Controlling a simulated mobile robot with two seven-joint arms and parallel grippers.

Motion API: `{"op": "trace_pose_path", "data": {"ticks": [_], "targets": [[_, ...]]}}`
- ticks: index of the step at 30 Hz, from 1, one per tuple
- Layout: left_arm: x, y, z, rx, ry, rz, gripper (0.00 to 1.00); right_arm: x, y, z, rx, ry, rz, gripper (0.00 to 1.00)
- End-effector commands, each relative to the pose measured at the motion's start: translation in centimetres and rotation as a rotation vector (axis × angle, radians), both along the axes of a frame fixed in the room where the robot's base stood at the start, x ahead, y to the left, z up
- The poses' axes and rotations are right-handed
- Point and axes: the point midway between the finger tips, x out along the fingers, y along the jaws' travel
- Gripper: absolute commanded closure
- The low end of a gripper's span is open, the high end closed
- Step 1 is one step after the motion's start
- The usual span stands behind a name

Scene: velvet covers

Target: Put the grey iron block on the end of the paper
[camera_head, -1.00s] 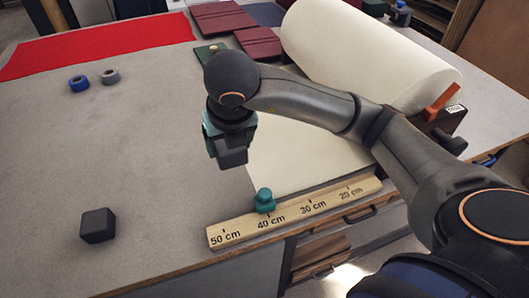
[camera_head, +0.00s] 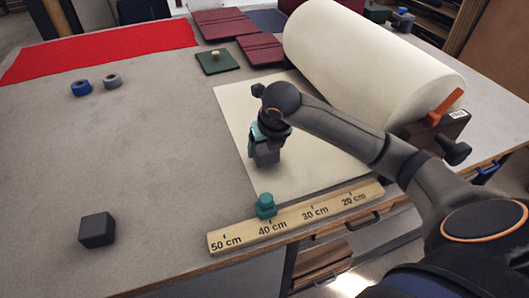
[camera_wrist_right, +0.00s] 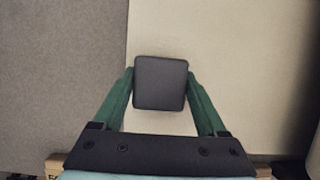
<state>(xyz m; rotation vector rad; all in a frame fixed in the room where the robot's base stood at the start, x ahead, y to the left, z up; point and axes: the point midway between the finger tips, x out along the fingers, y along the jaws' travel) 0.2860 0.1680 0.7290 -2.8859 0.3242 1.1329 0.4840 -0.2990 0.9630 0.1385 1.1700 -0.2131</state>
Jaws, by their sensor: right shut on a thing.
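My right gripper (camera_head: 265,150) is shut on a dark grey iron block (camera_wrist_right: 160,82), with one green finger on each side of it. In the head view the block (camera_head: 266,159) is over the cream paper (camera_head: 232,104), just inside its left end. In the wrist view the paper (camera_wrist_right: 225,50) lies under the block, and its straight end edge runs just left of the block. I cannot tell whether the block touches the paper. A second dark grey block (camera_head: 97,230) sits on the table at the lower left. My left gripper is not in view.
The paper comes from a big roll (camera_head: 370,70). A wooden ruler (camera_head: 300,217) with a teal slider (camera_head: 266,206) lies along the front edge. Red cloth (camera_head: 100,48), blue and grey rings (camera_head: 81,88), and dark covers (camera_head: 217,61) lie farther back. The table's left middle is clear.

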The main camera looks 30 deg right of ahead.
Motion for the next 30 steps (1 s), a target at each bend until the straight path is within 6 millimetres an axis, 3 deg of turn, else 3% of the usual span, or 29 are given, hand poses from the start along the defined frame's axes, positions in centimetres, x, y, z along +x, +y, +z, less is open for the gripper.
{"op": "trace_pose_path", "data": {"ticks": [6, 18, 19, 25, 30], "targets": [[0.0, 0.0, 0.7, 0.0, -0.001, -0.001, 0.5, 0.0, 0.3, -1.8, 0.004, -0.005, 0.004, 1.0], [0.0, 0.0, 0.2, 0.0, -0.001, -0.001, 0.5, 0.1, 0.2, -2.3, 0.003, -0.006, 0.004, 1.0], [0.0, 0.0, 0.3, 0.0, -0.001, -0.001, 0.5, -0.1, 0.3, -2.5, 0.003, 0.002, 0.004, 0.22], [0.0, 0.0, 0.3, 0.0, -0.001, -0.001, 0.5, -0.1, 0.3, -2.4, 0.003, 0.002, 0.004, 0.0], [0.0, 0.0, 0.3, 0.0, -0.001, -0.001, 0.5, -0.1, 0.3, -2.4, 0.002, 0.003, 0.004, 0.0]]}}
